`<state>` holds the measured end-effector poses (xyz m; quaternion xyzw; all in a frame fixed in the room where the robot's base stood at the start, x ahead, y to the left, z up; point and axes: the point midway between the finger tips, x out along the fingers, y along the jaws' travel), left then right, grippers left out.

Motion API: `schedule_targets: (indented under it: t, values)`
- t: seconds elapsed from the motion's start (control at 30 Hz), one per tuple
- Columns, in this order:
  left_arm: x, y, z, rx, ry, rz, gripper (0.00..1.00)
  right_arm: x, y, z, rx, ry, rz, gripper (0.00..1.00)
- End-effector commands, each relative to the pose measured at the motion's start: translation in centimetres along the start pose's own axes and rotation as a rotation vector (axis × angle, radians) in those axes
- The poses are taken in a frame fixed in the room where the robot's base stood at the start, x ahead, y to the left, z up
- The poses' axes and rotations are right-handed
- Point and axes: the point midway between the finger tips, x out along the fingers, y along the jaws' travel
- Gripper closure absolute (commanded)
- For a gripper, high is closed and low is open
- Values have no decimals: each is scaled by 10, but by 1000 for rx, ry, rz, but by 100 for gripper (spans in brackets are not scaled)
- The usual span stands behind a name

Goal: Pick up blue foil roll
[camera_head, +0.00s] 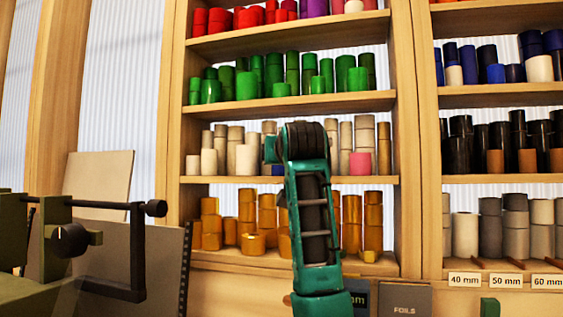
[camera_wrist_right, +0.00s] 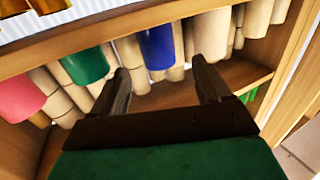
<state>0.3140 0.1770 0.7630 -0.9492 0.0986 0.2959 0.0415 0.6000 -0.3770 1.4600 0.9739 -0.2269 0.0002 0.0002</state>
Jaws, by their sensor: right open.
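The blue foil roll (camera_wrist_right: 158,48) stands among cream rolls on a shelf in the right wrist view, which looks turned over. My right gripper (camera_wrist_right: 163,82) is open and empty. Its two dark fingers point toward the shelf, with the blue roll between their directions and just beyond the tips. They do not appear to touch it. In the head view my teal right arm covers most of that spot, and only a small blue patch (camera_head: 278,169) shows beside it. My left gripper is not in view.
A green roll (camera_wrist_right: 85,65) and a pink roll (camera_wrist_right: 20,97) stand near the blue one, among cream rolls. The pink roll also shows in the head view (camera_head: 360,163). Wooden shelf boards (camera_head: 290,107) run above and below. Other shelves hold several rolls by colour.

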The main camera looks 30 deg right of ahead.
Motion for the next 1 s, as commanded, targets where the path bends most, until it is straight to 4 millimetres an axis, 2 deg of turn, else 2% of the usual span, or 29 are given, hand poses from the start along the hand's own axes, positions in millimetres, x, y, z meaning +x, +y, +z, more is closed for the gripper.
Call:
schedule_targets:
  t: [0.13, 0.3, 0.6, 1.0]
  values:
    - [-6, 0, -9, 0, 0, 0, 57, 24, 3, -2, 0, -5, 2, 23]
    - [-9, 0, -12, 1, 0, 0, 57, 42, 2, -1, 0, -2, 1, 23]
    - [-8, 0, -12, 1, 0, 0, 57, 46, 2, 0, 1, -1, 0, 23]
    - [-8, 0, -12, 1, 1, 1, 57, 46, 2, 0, 0, -1, 1, 62]
